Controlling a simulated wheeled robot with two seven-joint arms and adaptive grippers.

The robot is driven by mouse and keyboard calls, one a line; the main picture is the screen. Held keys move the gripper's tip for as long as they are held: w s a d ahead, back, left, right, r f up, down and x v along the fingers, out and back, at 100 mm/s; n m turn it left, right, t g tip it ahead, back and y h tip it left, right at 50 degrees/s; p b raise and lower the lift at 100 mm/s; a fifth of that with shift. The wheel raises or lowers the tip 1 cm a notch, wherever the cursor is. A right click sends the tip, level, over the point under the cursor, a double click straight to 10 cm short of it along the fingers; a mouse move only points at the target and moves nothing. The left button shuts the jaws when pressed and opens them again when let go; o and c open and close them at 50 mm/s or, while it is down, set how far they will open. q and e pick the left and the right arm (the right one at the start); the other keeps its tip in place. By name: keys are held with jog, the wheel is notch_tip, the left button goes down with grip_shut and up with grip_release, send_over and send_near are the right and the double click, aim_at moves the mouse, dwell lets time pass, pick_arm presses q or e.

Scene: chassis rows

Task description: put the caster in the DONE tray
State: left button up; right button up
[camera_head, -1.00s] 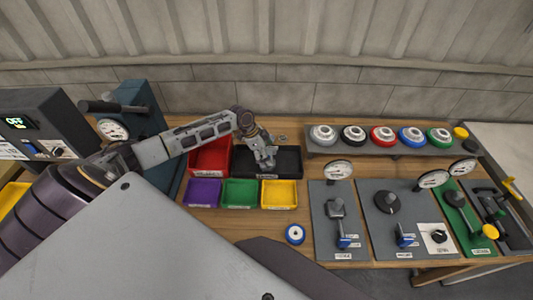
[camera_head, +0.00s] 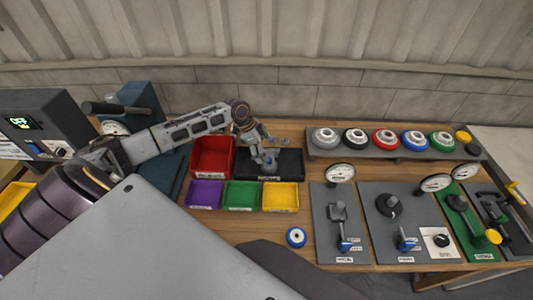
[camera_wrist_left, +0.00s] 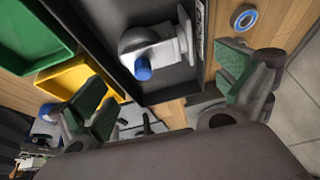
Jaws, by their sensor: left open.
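The caster (camera_wrist_left: 155,50), a pale grey wheel and bracket with a blue end, lies in the black tray (camera_wrist_left: 180,88) in the left wrist view. In the head view the caster (camera_head: 270,162) shows small in the same black tray (camera_head: 290,163), behind the yellow bin. The tray's label is too small to read. My left gripper (camera_head: 265,146) is over this tray. In the wrist view its green-padded fingers (camera_wrist_left: 165,92) are spread wide, with nothing between them, and the caster lies beyond them. My right gripper is not in view.
A red bin (camera_head: 212,155) stands left of the black tray. Purple, green (camera_head: 241,195) and yellow bins stand in front. A blue-and-white disc (camera_head: 297,237) lies on the table. Panels with gauges and levers fill the right; a shelf (camera_head: 395,152) of coloured round parts stands behind.

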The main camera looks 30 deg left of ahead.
pick_arm(q)
jog(key=v, duration=0.7)
jog(key=shift+r, duration=0.1)
jog(key=shift+s+d, duration=0.1)
jog(key=shift+d, duration=0.05)
dwell(0.6)
